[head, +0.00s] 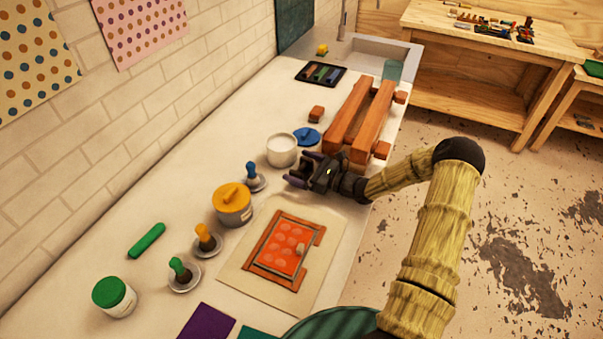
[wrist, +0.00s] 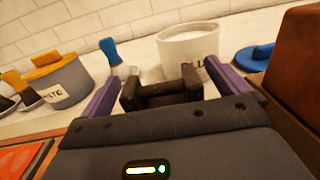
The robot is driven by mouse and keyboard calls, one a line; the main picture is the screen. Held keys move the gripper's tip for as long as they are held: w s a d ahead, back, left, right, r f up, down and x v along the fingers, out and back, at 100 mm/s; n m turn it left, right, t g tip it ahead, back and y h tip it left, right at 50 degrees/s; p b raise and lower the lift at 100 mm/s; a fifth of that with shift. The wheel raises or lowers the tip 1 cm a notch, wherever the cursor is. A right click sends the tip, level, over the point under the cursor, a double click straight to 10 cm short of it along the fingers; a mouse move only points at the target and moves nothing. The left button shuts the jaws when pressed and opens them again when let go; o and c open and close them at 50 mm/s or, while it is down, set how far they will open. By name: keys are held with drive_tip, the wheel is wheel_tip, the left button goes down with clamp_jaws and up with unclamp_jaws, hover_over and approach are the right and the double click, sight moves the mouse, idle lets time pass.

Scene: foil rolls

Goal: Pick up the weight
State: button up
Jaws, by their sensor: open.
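A dark weight (wrist: 162,94), shaped like a small dumbbell with a bar between two thicker ends, shows in the wrist view between the two purple fingers of my gripper (wrist: 161,72). The fingers are open on either side of it, and I cannot tell whether either touches it. In the head view my gripper (head: 304,169) is low over the white counter, in front of the white pot. There the weight is mostly hidden by the dark gripper and hard to make out.
The white pot (head: 282,150) and blue lid (head: 307,137) are just beyond my gripper. Orange wooden beams (head: 372,125) lie close on the right. A blue-handled stamp (head: 254,177) and yellow-lidded pot (head: 232,206) stand left. An orange framed panel (head: 285,250) lies nearer.

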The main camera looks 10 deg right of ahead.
sight(302, 166)
drive_tip(key=c, duration=1.8)
wheel_tip(302, 166, up, 10)
drive_tip(key=p, duration=0.7)
drive_tip(key=shift+r, duration=0.1)
drive_tip(key=shift+w+a, duration=0.1)
